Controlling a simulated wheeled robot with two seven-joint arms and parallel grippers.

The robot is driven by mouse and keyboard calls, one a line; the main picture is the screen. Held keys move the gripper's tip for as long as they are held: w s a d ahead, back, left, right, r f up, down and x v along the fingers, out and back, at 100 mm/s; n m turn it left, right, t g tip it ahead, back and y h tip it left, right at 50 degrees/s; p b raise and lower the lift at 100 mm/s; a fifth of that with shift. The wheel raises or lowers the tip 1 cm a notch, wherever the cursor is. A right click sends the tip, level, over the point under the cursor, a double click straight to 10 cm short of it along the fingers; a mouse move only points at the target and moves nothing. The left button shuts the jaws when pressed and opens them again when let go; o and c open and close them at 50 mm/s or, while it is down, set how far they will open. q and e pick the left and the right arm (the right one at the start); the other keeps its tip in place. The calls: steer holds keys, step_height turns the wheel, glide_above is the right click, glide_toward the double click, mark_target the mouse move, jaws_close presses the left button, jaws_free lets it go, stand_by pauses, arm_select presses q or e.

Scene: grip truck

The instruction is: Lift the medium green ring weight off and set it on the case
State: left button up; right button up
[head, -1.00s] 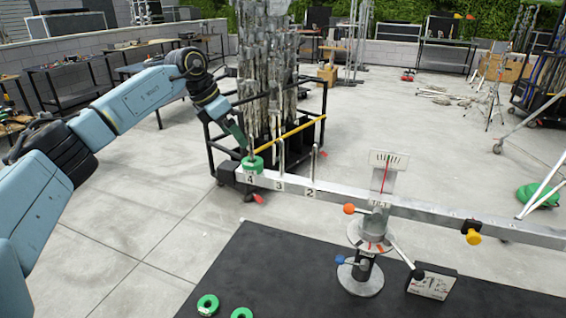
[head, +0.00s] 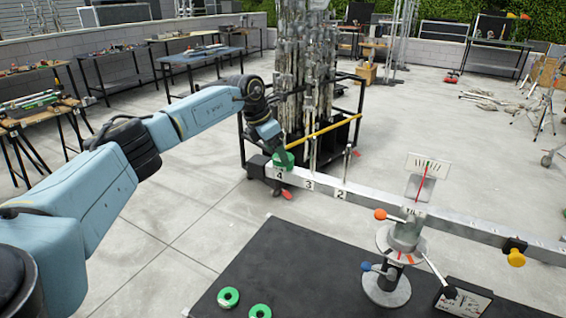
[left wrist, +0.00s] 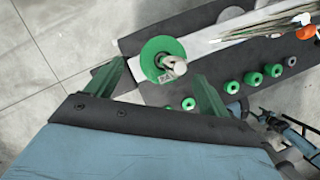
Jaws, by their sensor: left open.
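A green ring weight (head: 284,161) sits on the peg at the end of the balance beam (head: 372,199), by the number 4. In the left wrist view this ring (left wrist: 153,50) shows with the pale peg through its hole. My left gripper (head: 275,148) is just above and beside the ring and partly hides it. In the left wrist view the gripper (left wrist: 160,72) is open, with a finger on each side below the ring and nothing held. The black case top (head: 275,262) bears green rings (head: 228,297). My right gripper is not in view.
A stand (head: 387,288) with orange and blue knobs carries the beam. Bare pegs (head: 345,164) rise near numbers 3 and 2. A dark rack of metal stands (head: 305,80) is behind the beam end. The case top left of the stand is mostly clear.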

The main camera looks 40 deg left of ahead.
arm_select(q)
steer(key=x, duration=0.3)
steer(key=shift+d, duration=0.15)
steer(key=c, duration=1.2)
steer(key=shift+r, duration=0.1)
steer(key=shift+c, duration=0.4)
steer(key=shift+r, duration=0.1)
steer(key=shift+w+r, duration=0.1)
steer(key=shift+r, duration=0.6)
step_height(320, 180, up, 30)
steer(key=p, duration=1.6)
steer(key=shift+p, duration=0.35)
